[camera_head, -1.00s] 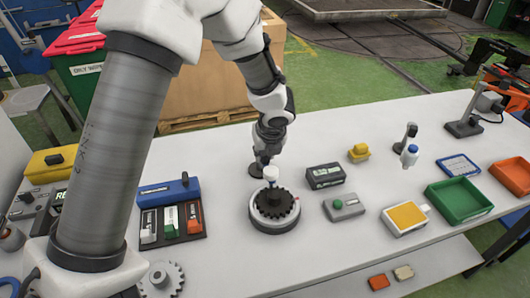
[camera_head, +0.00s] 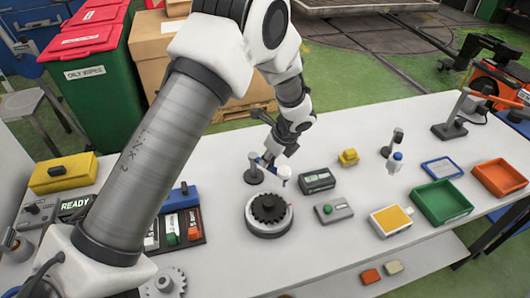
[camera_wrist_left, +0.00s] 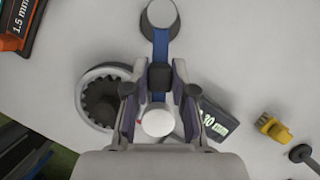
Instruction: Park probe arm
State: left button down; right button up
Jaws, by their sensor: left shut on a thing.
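The probe arm is a blue bar (camera_wrist_left: 160,48) on an upright post with a round base (camera_head: 253,172), ending in a white round probe head (camera_head: 285,173). My left gripper (camera_head: 278,158) is shut on the bar. In the left wrist view, its fingers (camera_wrist_left: 160,92) sit either side of a dark block on the bar, just behind the white head (camera_wrist_left: 158,122). The head stands to the right of the turntable (camera_head: 268,222) and its dark gear (camera_head: 268,207), clear of the gear's middle. My right gripper is out of view.
A grey display box (camera_head: 318,180) stands close right of the probe head. A button box (camera_head: 333,211), a yellow pad (camera_head: 391,219), a green tray (camera_head: 440,203) and an orange tray (camera_head: 500,177) lie further right. A blue-backed gauge rack (camera_head: 172,212) is at left.

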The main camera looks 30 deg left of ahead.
pick_arm(q)
jog(key=w+a+n+g+h, duration=0.1)
jog(key=w+n+g, duration=0.3)
jog(key=n, duration=0.7)
jog(key=shift+w+a+f+n+h, duration=0.15)
jog(key=shift+w+a+n+h, duration=0.25)
jog(key=shift+w+a, duration=0.35)
jog(key=shift+w+d, duration=0.1)
jog(key=shift+d, duration=0.05)
jog(key=c, duration=1)
grip_release()
jog(key=shift+o, duration=0.2)
jog(key=v, duration=1.2)
jog(key=shift+w, duration=0.2)
